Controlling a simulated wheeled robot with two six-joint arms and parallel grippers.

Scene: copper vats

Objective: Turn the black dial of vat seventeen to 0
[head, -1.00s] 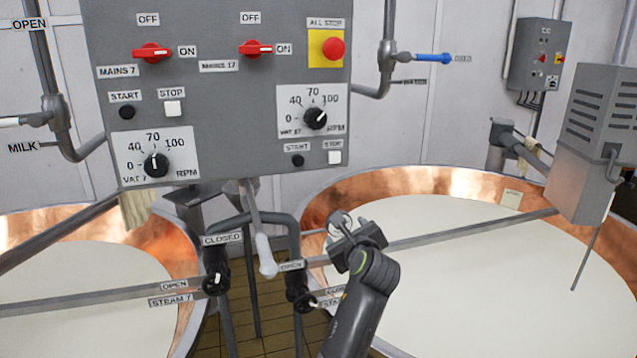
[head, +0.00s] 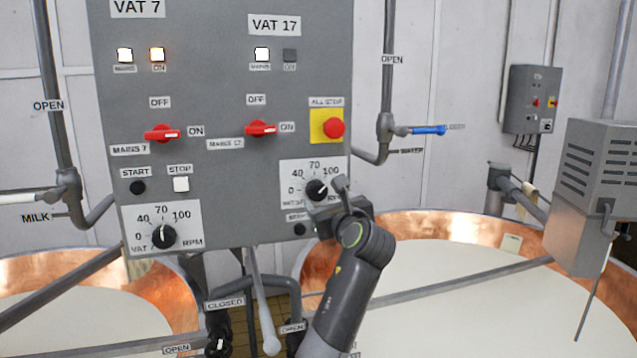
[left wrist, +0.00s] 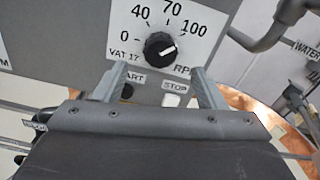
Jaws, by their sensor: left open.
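The black dial of vat 17 (head: 317,190) sits on a white scale plate marked 0, 40, 70, 100 at the lower right of the grey panel. In the left wrist view the dial (left wrist: 160,50) has its white mark pointing right and slightly up, towards the 100 side. The 0 is at its left. My left gripper (head: 335,195) is in front of the panel's lower right corner and partly hides the plate. In the left wrist view its two fingers (left wrist: 157,82) are apart and empty, with the dial just beyond and above the gap. My right gripper is not in view.
The vat 7 dial (head: 163,236) is at the panel's lower left. Two red mains switches, for vat 7 (head: 162,133) and vat 17 (head: 260,129), and the all-stop button (head: 334,128) are above. The vat 17 stop button (left wrist: 171,100) is between my fingers in the picture. Pipes run below.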

